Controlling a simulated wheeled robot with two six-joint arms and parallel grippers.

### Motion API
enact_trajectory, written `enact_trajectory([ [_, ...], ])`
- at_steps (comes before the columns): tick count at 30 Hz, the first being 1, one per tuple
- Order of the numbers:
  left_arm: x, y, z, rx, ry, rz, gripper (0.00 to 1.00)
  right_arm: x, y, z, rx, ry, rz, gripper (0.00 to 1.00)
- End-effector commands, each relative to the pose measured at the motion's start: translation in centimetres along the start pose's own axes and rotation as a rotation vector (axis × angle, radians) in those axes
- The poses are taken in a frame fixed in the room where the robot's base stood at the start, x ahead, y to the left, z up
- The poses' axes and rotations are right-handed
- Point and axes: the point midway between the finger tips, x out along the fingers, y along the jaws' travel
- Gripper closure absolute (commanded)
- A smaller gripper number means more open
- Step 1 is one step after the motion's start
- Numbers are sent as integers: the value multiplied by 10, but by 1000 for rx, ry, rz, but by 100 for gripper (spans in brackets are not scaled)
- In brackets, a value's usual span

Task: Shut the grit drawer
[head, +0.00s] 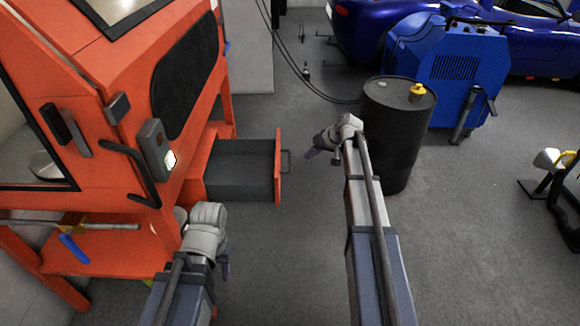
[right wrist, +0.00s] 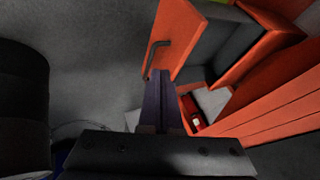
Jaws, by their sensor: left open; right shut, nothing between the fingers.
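The grit drawer (head: 240,177) sticks out to the right from the orange cabinet in the head view, open, with a grey inside and an orange front. Its dark handle (head: 286,161) is on that front. My right gripper (head: 311,154) is shut and empty, a short way to the right of the handle. In the right wrist view its closed fingers (right wrist: 160,88) point toward the drawer front (right wrist: 178,38) and the handle (right wrist: 157,60); contact cannot be told. My left gripper (head: 224,270) is open, low and nearer than the drawer, its fingers mostly hidden by its own wrist.
The orange cabinet (head: 110,90) fills the left side. A black drum (head: 393,140) with a small yellow item on top stands just right of my right arm. A blue machine (head: 440,65) and blue car are behind. Grey floor is clear between drawer and drum.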

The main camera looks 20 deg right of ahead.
Motion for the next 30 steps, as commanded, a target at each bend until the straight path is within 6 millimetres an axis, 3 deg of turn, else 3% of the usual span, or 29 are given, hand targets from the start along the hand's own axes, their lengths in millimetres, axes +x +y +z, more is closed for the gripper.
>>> enact_trajectory([
  [19, 84, 8, -6, 10, 3, -3, 50, 104, 2, 2, -2, -2, 0, 100],
  [24, 78, 7, -5, 10, 3, -3, 50, 110, -22, 1, -3, -3, -1, 100],
  [30, 78, 7, -5, 10, 3, -3, 50, 117, -34, 1, -2, -2, 1, 100],
])
